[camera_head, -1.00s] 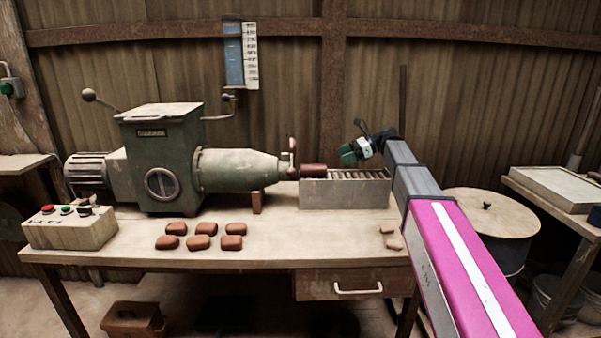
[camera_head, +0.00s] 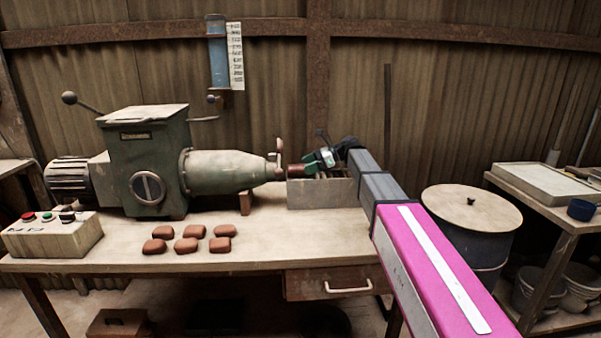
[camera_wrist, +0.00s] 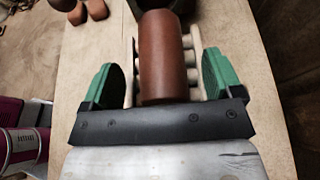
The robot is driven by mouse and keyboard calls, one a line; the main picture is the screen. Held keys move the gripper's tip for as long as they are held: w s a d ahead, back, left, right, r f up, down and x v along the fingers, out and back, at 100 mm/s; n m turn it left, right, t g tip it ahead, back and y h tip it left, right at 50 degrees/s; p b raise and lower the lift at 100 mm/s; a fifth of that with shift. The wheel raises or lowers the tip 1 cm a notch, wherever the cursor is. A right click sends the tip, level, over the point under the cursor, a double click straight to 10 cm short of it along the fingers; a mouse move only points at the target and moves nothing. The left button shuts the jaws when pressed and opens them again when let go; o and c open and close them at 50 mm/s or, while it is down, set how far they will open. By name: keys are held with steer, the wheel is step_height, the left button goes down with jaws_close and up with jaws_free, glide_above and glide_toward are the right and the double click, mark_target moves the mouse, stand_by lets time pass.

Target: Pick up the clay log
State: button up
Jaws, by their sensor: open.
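The clay log (camera_wrist: 162,60) is a reddish-brown cylinder lying on the rollers of the tray at the press outlet. In the head view only its left part (camera_head: 296,169) shows, at the nozzle of the green press (camera_head: 148,160); my gripper hides the rest. My gripper (camera_head: 312,164) is over the roller tray (camera_head: 320,195). In the wrist view its two green fingers (camera_wrist: 162,78) are open, one on each side of the log, with a gap to it on both sides.
Several brown clay pieces (camera_head: 190,238) lie on the table (camera_head: 260,255) in front of the press. A control box (camera_head: 52,236) stands at the table's left end. A round-lidded drum (camera_head: 470,208) stands to the right. The table front is mostly clear.

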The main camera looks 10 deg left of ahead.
steer(key=shift+x, duration=0.9)
steer(key=c, duration=1.3)
steer(key=shift+r, duration=0.1)
